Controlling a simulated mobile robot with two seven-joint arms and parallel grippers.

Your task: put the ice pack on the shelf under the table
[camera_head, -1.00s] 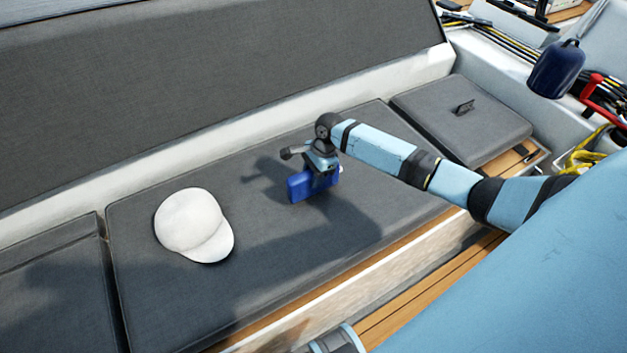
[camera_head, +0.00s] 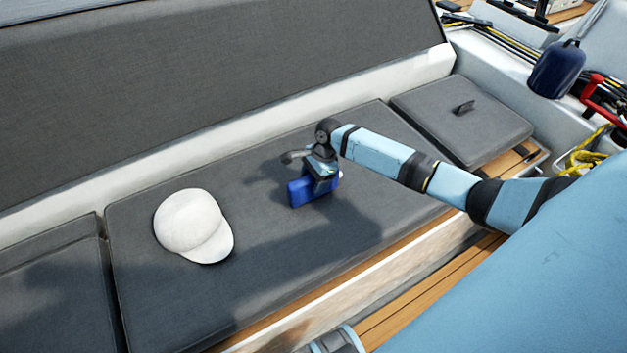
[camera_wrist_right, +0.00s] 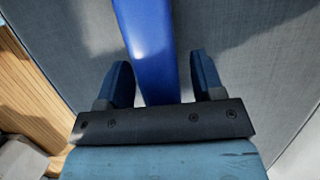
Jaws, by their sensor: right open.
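The blue ice pack (camera_head: 300,192) is on the grey seat cushion, right of the white cap. My right gripper (camera_head: 319,184) is at the ice pack from above and hides part of it. In the right wrist view, the ice pack (camera_wrist_right: 148,45) runs between the two fingers of the open right gripper (camera_wrist_right: 164,70). A gap shows on each side of it, wider on the right. My left gripper is not in view. Neither the table nor its shelf shows.
The white cap (camera_head: 190,225) lies left on the seat cushion (camera_head: 270,255). A smaller cushion (camera_head: 465,125) with a dark handle is at the right. The dark backrest (camera_head: 200,85) rises behind. A dark blue fender (camera_head: 557,68) and ropes are at the upper right.

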